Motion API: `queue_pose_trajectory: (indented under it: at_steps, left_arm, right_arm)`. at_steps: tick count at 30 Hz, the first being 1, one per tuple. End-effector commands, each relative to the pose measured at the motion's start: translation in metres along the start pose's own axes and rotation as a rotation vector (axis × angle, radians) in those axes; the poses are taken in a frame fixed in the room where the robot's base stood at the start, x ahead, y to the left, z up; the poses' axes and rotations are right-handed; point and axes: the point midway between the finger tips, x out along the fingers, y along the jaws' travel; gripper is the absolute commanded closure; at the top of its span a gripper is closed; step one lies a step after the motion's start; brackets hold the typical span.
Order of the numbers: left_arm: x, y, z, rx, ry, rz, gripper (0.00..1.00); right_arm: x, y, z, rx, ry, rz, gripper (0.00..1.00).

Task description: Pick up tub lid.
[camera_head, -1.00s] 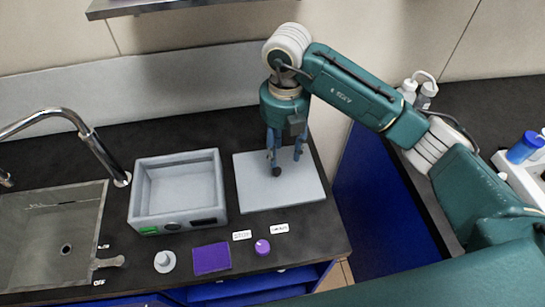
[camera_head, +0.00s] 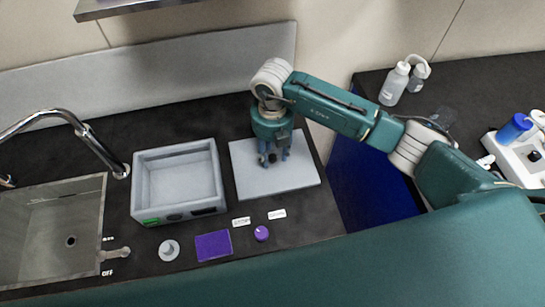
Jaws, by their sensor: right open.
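The tub lid (camera_head: 299,181) is a flat light-grey slab. It lies on the dark counter just right of the grey open tub (camera_head: 149,190). My right gripper (camera_head: 273,162) points down over the back middle part of the lid, with its blue fingers apart and nothing seen between them. I cannot tell whether the fingertips touch the lid. The gripper body hides part of the lid's back edge. My left gripper is not in view.
A metal sink (camera_head: 45,232) with a tap (camera_head: 75,125) is at the left. A purple square (camera_head: 213,246), a purple knob (camera_head: 262,233), a grey round piece (camera_head: 169,250) and two white labels lie in front. White bottles (camera_head: 394,84) stand on the right counter.

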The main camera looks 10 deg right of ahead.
Motion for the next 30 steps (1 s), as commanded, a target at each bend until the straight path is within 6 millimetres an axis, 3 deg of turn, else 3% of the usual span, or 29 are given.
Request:
queue_pose_trajectory:
  at_steps: [3,10,16,30]
  left_arm:
    - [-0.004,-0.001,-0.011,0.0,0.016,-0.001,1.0]
    - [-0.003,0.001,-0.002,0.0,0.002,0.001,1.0]
    - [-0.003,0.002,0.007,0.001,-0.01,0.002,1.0]
    - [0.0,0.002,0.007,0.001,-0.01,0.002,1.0]
  right_arm:
    - [0.008,0.0,0.0,-0.001,0.0,-0.001,0.59]
    - [0.01,0.0,0.0,-0.002,-0.001,0.0,0.61]
    - [0.009,0.0,0.0,-0.001,-0.001,0.0,1.0]
    - [0.001,0.001,0.001,-0.001,-0.004,0.004,1.0]
